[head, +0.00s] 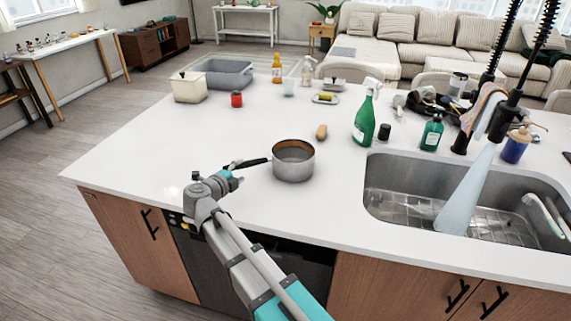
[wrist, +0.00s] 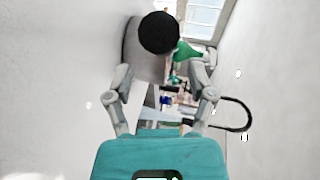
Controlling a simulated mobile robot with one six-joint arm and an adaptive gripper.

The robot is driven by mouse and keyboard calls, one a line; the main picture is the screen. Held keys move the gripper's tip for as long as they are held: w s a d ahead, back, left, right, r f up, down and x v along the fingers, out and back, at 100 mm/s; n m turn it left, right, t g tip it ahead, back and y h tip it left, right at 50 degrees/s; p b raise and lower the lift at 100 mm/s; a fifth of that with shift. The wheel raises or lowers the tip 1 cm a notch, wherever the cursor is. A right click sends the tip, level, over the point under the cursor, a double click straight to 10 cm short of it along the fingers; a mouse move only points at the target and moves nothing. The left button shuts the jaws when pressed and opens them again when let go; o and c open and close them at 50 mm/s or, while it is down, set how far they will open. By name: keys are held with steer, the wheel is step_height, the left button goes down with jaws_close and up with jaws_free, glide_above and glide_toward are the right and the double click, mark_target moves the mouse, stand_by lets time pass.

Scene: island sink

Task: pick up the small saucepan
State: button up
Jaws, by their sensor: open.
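The small saucepan (head: 293,163) is a grey metal pot with a brown rim and a black handle. It stands upright on the white counter (head: 130,165), left of the sink, its handle pointing left. My gripper (head: 233,178) is at the handle's free end, low over the counter near its front edge. In the wrist view, my gripper (wrist: 166,78) is open and empty. The round black end of the handle (wrist: 158,32) shows above the gap between its fingers, with part of the grey pot (wrist: 132,52) behind. I cannot tell whether the fingers touch the handle.
A small tan object (head: 321,132) lies just behind the saucepan. A green spray bottle (head: 365,120) stands behind right, near the sink (head: 385,180). The counter's left side is clear.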

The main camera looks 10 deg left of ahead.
mark_target(244, 166)
steer(key=shift+b+x, duration=0.45)
steer(key=shift+x, duration=2.2)
steer(key=shift+a, duration=0.1)
steer(key=shift+r, duration=0.1)
steer(key=shift+c, duration=0.2)
jaws_close()
